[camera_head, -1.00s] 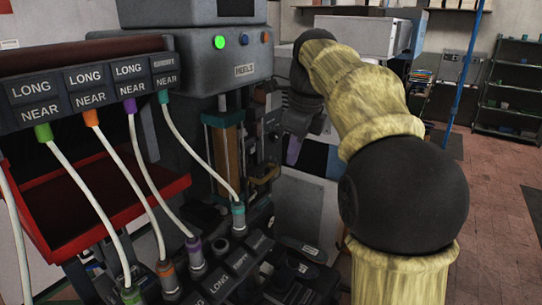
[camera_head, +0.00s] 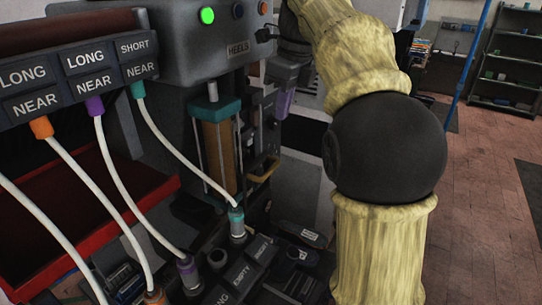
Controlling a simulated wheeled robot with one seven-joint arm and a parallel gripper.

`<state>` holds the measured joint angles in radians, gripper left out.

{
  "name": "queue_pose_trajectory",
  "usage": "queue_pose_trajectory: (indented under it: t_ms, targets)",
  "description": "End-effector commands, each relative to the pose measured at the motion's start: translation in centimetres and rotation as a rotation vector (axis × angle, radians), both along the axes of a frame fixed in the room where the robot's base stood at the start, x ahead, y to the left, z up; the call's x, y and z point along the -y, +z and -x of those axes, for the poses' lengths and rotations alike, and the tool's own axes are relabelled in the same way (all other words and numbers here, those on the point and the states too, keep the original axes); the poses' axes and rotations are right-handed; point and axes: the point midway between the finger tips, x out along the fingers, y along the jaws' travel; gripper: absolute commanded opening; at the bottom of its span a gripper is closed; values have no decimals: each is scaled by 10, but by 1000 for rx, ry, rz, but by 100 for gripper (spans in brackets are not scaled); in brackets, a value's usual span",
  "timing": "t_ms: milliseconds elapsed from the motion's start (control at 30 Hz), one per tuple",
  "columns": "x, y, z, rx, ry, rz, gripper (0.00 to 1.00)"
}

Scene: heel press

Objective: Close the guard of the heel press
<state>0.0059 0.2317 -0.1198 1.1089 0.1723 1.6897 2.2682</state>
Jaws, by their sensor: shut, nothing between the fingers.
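The heel press is the grey machine whose upper housing (camera_head: 170,45) carries a "HEELS" plate and a lit green button. Below the housing is an amber upright part (camera_head: 218,150) between teal end pieces and thin rods. A yellow handle-like bar (camera_head: 264,169) shows right of it. I cannot tell clearly which part is the guard or how far open it stands. My gripper (camera_head: 284,103) points down at the right of the housing, with purplish fingers. It is shut and empty, and appears apart from the yellow bar. My arm hides part of the press's right side.
A red tray (camera_head: 60,215) and a label rack (camera_head: 85,70) stand at left, with white cables running down to coloured connectors (camera_head: 237,222). Labelled blocks lie at the press's foot. Tiled floor (camera_head: 475,200) is clear at right; dark shelves (camera_head: 510,60) stand behind.

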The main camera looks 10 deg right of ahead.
Motion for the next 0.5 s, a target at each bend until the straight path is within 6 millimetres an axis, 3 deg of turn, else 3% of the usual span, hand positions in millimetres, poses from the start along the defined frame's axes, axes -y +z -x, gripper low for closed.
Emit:
queue_pose_trajectory:
  t_ms: [267, 500]
  targets:
    - [-1, -8, -1, -2, 0, -1, 0]
    - [-4, -37, -4, -4, 1, 0, 0]
